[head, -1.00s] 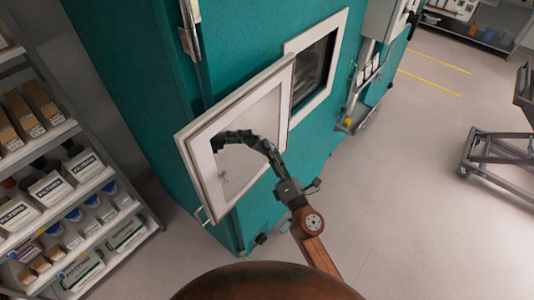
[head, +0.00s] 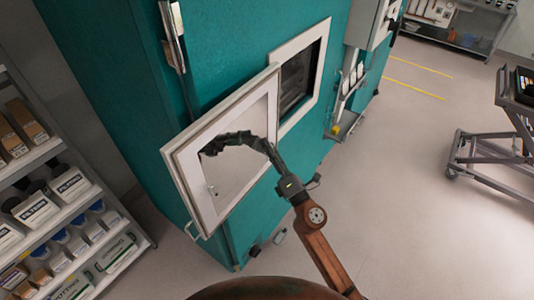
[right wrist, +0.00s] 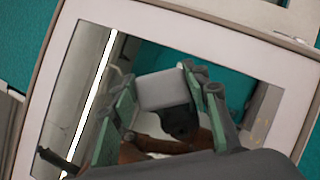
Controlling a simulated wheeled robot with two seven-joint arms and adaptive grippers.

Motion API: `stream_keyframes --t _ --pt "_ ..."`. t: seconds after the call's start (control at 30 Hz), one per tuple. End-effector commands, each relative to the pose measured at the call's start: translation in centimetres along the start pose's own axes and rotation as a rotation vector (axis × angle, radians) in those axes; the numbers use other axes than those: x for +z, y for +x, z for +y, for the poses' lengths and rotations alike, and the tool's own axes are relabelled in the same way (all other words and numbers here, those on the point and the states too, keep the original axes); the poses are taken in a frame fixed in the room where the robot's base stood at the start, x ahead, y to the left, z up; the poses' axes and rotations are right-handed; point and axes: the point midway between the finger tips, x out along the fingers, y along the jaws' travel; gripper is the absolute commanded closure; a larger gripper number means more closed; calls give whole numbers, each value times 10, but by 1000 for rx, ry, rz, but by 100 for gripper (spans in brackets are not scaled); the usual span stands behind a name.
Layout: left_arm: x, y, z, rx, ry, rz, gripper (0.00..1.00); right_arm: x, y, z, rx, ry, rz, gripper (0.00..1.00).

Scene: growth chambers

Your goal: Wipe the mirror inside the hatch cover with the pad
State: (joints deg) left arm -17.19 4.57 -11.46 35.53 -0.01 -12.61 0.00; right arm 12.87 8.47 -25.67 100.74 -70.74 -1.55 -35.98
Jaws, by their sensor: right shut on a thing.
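The hatch cover (head: 181,187) stands swung open on the teal chamber, a pale frame around a mirror (head: 235,178). My right gripper (head: 262,146) is at the right part of the mirror in the head view. A dark shape running left from it over the glass looks like its reflection. In the right wrist view, the gripper (right wrist: 166,92) is shut on a light grey pad (right wrist: 163,88), between green-lined fingers. The mirror (right wrist: 72,95) lies behind the pad and reflects parts of my arm. I cannot tell whether the pad touches the glass. My left gripper is out of view.
The open hatch window (head: 297,78) is right of the cover. A shelf rack (head: 80,235) with boxes and bottles stands at the left. A wheeled cart (head: 495,150) stands at the right. The floor (head: 410,220) between chamber and cart is clear.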

Motion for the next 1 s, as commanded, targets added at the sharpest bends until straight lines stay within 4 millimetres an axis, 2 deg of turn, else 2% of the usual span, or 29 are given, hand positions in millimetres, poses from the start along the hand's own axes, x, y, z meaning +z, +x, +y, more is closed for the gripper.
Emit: stream_keyframes --t 0.13,0.37,0.8,1.0 --pt "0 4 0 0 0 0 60 7 6 -7 1 -1 1 77" --pt "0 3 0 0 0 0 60 9 5 -7 1 0 1 77" --pt "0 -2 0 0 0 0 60 -15 -6 12 2 2 2 77" --pt "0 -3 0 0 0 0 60 -21 -8 16 3 1 3 77"
